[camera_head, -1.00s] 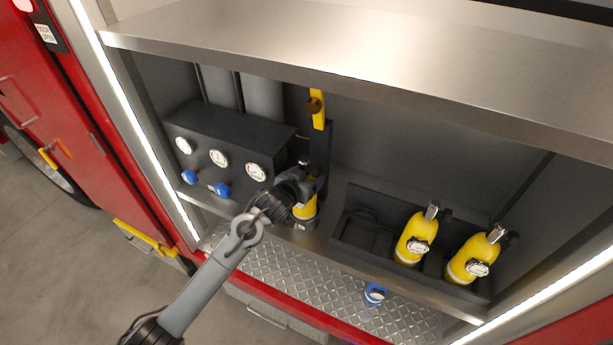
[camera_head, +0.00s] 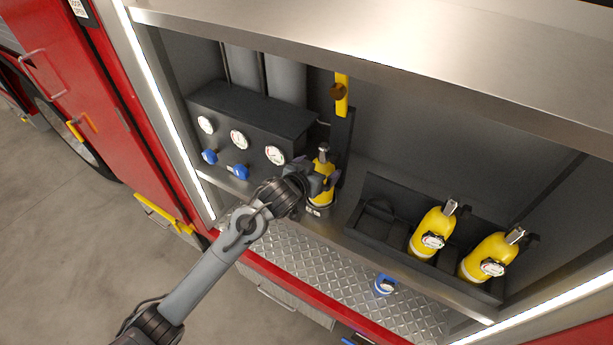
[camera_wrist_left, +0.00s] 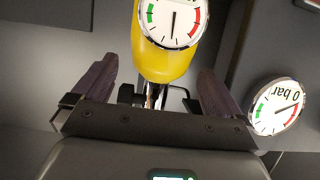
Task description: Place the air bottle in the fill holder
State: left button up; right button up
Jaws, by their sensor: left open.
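A yellow air bottle (camera_head: 322,192) stands upright at the fill station, its base in the dark fill holder (camera_head: 318,211) under the yellow-topped upright post. My left gripper (camera_head: 325,177) is at the bottle's upper part. In the left wrist view, the bottle (camera_wrist_left: 163,62) with its round gauge lies ahead, between and beyond the two fingers of my left gripper (camera_wrist_left: 157,85). The fingers are open, with gaps to the bottle on both sides. The gripper hides part of the bottle in the head view. My right gripper is not in view.
Two more yellow bottles (camera_head: 432,232) (camera_head: 488,257) sit in a dark rack (camera_head: 372,222) at the right, whose left slot is empty. A panel with gauges and blue knobs (camera_head: 240,171) stands left of the holder. A metal shelf (camera_head: 400,80) overhangs.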

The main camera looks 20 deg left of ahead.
pick_arm(q)
jog(key=d+v, duration=0.1)
jog(key=v, duration=0.5)
jog(key=s+f+g, duration=0.3)
jog(key=s+f, duration=0.2)
jog(key=s, duration=0.6)
jog(key=s+a+f+g+y, duration=0.1)
jog(key=s+f+g, duration=0.2)
jog(key=s, duration=0.9)
jog(key=s+f+g, duration=0.3)
jog(key=s+f, duration=0.6)
jog(key=s, duration=0.3)
jog(key=shift+a+m+g, duration=0.3)
jog(key=shift+g, duration=0.1)
jog(key=shift+w, duration=0.1)
